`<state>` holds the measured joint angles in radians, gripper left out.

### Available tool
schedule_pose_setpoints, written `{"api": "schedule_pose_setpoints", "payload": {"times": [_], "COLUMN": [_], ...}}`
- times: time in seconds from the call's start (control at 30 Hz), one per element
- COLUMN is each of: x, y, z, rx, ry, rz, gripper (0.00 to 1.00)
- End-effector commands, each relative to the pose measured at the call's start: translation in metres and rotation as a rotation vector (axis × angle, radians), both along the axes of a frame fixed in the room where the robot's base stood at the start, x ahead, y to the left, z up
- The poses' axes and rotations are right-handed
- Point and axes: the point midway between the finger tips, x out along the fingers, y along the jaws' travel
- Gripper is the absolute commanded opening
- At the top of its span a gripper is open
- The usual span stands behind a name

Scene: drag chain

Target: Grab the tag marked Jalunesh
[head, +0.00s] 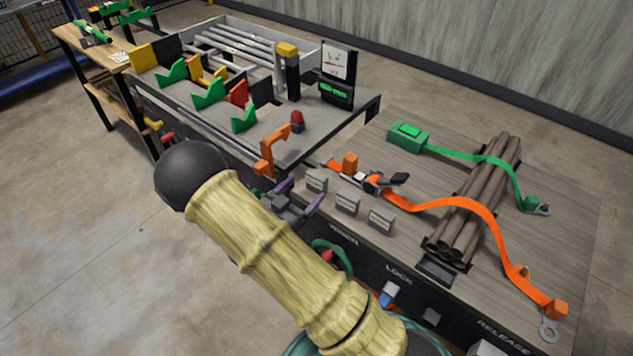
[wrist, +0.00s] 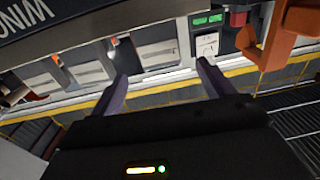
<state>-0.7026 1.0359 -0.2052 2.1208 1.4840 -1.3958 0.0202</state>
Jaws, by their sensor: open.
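Three small grey tags with pale label strips stand in a row along the front of the wooden bench: a left tag (head: 317,181), a middle tag (head: 347,202) and a right tag (head: 381,220). Their writing is too small to read, so I cannot tell which says Jalunesh. My gripper (head: 299,200) has purple fingers and is open beside the left tag. In the wrist view my gripper (wrist: 163,84) has its fingers apart and nothing visible held. A grey panel (wrist: 155,54) shows just beyond the fingertips; similar panels lie to its left.
An orange bracket (head: 270,150) rises close to my gripper. An orange strap (head: 455,207) and a green strap (head: 480,158) cross a log bundle (head: 475,195) on the bench (head: 580,215). A gauge unit (head: 338,75) stands behind. Floor at left is clear.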

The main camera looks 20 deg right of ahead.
Motion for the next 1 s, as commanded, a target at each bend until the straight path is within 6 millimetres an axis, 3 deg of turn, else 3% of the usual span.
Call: {"api": "schedule_pose_setpoints", "payload": {"times": [0.23,0.6,1.0], "x": [0.003,0.033,0.033], "y": [-0.004,-0.039,-0.039], "z": [-0.001,-0.005,-0.006], "rx": [-0.001,0.001,0.001], "ry": [-0.001,-0.001,-0.001], "rz": [-0.001,-0.001,0.0], "gripper": [0.8,0.8,0.8]}}
